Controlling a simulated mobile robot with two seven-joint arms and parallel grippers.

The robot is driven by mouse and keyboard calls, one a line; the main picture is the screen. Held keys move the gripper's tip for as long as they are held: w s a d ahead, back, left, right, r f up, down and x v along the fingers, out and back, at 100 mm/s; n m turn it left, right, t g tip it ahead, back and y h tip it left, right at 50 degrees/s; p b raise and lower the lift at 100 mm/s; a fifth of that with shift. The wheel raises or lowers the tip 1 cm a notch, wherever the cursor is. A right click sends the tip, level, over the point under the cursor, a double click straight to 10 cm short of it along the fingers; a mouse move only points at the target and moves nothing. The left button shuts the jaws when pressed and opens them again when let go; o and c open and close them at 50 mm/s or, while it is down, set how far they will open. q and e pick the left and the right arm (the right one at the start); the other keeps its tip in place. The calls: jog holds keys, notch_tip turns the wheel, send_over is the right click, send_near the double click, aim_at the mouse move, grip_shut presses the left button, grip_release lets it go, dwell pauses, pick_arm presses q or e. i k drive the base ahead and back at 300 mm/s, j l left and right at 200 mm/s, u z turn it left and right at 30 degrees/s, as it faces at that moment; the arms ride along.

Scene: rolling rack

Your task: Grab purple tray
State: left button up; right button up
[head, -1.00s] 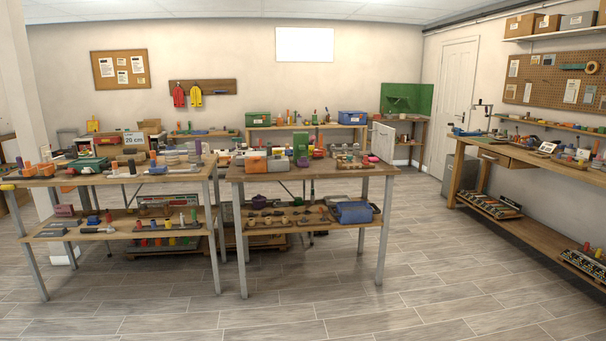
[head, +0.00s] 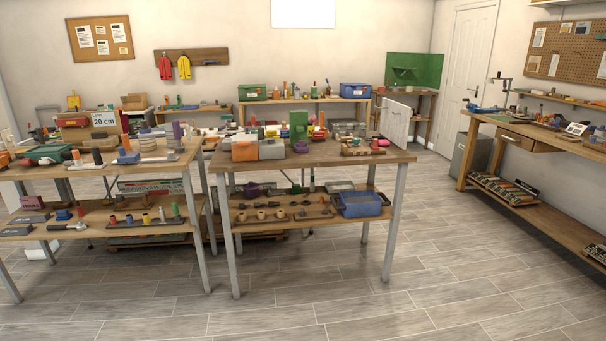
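I cannot clearly make out a purple tray. A small purple object (head: 253,190) sits on the lower shelf of the middle table; it is too small to tell whether it is a tray. A mauve box-like object (head: 33,202) lies on the lower shelf of the left table. Neither of my grippers is in the head view.
The middle table (head: 340,155) holds orange and grey boxes and a green block, with a blue bin (head: 359,204) on its lower shelf. The left table (head: 190,150) is cluttered. A long workbench (head: 540,135) stands right. The wooden floor (head: 440,270) between is clear.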

aim_at(302, 146)
jog(key=i, duration=1.45)
